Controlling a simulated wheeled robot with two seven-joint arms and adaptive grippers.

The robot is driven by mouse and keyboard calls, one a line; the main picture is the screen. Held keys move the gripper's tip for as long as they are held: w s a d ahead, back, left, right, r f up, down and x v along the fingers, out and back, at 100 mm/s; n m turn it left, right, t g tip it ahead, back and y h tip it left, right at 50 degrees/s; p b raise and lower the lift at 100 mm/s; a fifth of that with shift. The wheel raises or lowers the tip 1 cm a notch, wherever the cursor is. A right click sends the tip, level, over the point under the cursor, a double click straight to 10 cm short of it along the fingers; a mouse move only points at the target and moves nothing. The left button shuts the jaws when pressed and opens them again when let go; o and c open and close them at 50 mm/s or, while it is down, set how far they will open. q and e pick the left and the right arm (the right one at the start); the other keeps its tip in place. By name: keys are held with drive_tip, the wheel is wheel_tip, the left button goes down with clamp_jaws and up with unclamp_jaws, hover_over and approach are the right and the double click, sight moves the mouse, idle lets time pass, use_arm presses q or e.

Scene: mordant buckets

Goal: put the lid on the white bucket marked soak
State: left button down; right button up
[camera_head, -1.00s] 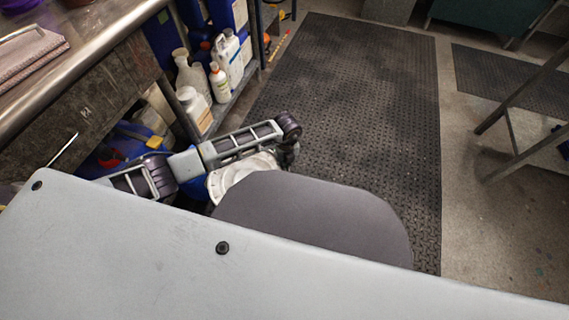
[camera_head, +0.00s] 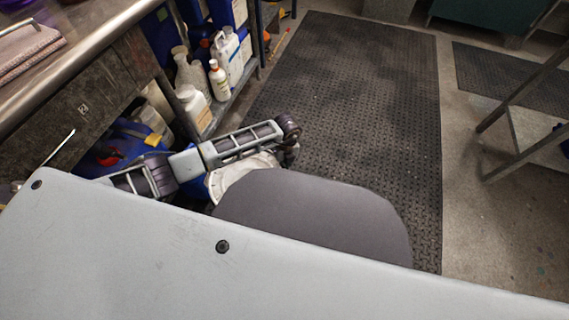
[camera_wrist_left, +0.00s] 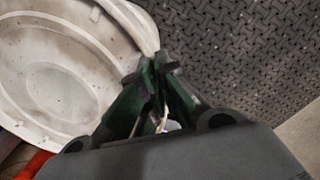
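A round white lid-like piece (camera_wrist_left: 62,75) with a raised rim and dirty specks fills the left of the left wrist view. In the head view its white edge (camera_head: 238,174) shows below my left forearm, partly covered by my own body. My left gripper (camera_wrist_left: 158,62) has its dark green fingers close together at the piece's rim, which runs in between them. In the head view the gripper (camera_head: 288,155) is mostly hidden behind the arm. I cannot make out a bucket marked soak. My right gripper is not in view.
A steel-edged bench (camera_head: 75,62) stands at the left. White bottles and jugs (camera_head: 228,55) fill a low shelf beside it. A blue item with red and yellow parts (camera_head: 118,148) sits under the bench. The black rubber mat (camera_head: 350,100) is clear.

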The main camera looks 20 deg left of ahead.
use_arm(q)
drive_tip(key=shift+f, duration=0.15)
drive_tip(key=c, duration=1.6)
unclamp_jaws()
drive_tip(key=shift+o, duration=0.2)
wheel_tip(320, 180, up, 12)
drive_tip(key=shift+w+d, duration=0.15)
drive_tip(key=shift+d, duration=0.05)
